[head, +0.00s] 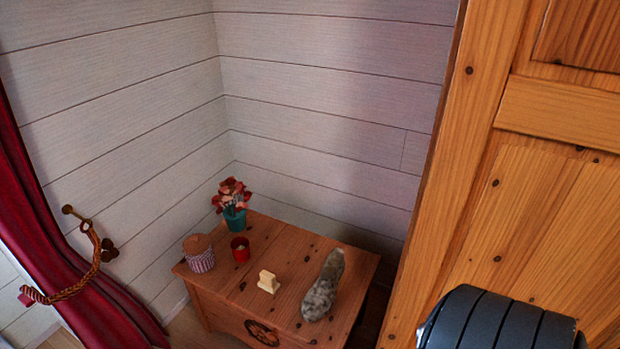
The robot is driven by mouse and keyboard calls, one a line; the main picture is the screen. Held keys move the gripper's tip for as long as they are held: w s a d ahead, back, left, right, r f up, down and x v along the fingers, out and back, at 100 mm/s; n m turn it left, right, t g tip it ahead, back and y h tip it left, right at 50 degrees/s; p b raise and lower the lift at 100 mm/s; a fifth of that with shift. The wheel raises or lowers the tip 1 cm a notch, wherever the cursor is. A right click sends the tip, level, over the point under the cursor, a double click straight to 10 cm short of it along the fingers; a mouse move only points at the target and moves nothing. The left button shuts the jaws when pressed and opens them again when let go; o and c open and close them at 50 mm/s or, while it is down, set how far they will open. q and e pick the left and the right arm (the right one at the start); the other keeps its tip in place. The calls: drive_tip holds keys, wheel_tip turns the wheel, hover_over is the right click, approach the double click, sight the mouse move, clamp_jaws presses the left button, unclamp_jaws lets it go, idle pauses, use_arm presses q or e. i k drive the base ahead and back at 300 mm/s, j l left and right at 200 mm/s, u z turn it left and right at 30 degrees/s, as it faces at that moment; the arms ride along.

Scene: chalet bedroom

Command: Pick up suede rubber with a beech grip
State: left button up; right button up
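A small pale cream block with a raised upper part (268,282), which looks like the suede rubber with a beech grip, sits on top of the wooden chest (280,317) in the head view. It stands near the middle of the chest top, apart from the things around it. Neither of my grippers shows in the view. A dark ridged part of my own arm shows at the bottom right, well to the right of the chest.
On the chest are a grey mottled furry object (324,286), a red cup (240,249), a striped lidded jar (199,254) and flowers in a teal pot (235,219). A wooden wardrobe (540,180) stands right; a red curtain (60,250) hangs left. The chest's front middle is clear.

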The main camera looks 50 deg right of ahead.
sight(269, 282)
drive_tip(key=z, duration=1.15)
